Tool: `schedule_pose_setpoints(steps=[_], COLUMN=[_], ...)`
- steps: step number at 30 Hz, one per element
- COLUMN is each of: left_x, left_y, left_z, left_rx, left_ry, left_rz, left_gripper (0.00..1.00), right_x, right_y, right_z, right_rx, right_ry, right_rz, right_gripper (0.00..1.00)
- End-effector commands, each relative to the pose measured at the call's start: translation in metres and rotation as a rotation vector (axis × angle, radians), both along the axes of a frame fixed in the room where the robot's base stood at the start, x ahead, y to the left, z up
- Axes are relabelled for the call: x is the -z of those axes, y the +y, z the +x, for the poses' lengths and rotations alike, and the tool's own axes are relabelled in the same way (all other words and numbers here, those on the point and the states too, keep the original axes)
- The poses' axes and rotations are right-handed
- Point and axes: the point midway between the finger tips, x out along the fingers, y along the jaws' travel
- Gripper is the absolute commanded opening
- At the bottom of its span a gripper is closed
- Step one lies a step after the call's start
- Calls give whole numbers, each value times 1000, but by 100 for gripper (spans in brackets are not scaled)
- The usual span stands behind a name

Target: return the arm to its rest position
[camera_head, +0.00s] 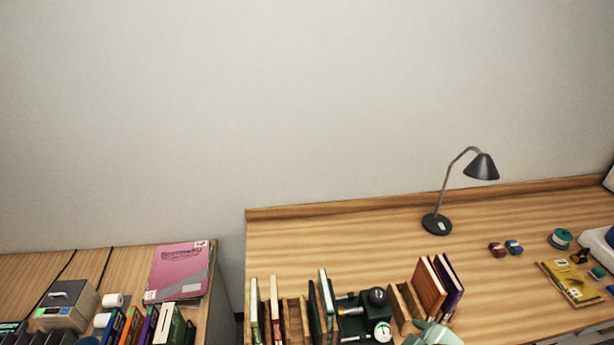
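Neither of my grippers can be made out in the head view. No arm of mine shows clearly over either table. A pale green shape (434,335) is cut off by the bottom edge, right of centre, and I cannot tell what it is.
A wooden table (350,235) on the right bears a dark lamp (480,167), upright books (430,288), a black device with a dial (378,318) and small items at right. A second table (125,262) at left holds a pink magazine (178,270), folders and a grey machine (67,305).

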Motion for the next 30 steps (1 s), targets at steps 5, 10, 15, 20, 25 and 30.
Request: schedule_pose_setpoints(steps=[5, 10, 15, 20, 25, 30], left_x=[0, 0, 28, 54, 94, 148], left_y=[0, 0, 0, 0, 0, 0], left_z=[1, 2, 1, 1, 1, -2], left_rx=[0, 0, 0, 0, 0, 0], left_ry=[-2, -3, -2, -1, 0, 8], left_rz=[0, 0, -1, 0, 0, -1], left_gripper=[0, 0, 0, 0, 0, 0], right_x=[-17, -30, 48, 130, 250, 401], right_y=[-54, -109, -100, -89, -74, -61], right_z=[-35, -78, -70, -69, -81, -123], right_rx=[202, 374, 350, 329, 316, 332], right_ry=[-24, 13, 62, 121, 211, 336], right_rz=[-155, -323, -293, -242, -167, -69], right_gripper=[73, 73, 73, 73, 73, 73])
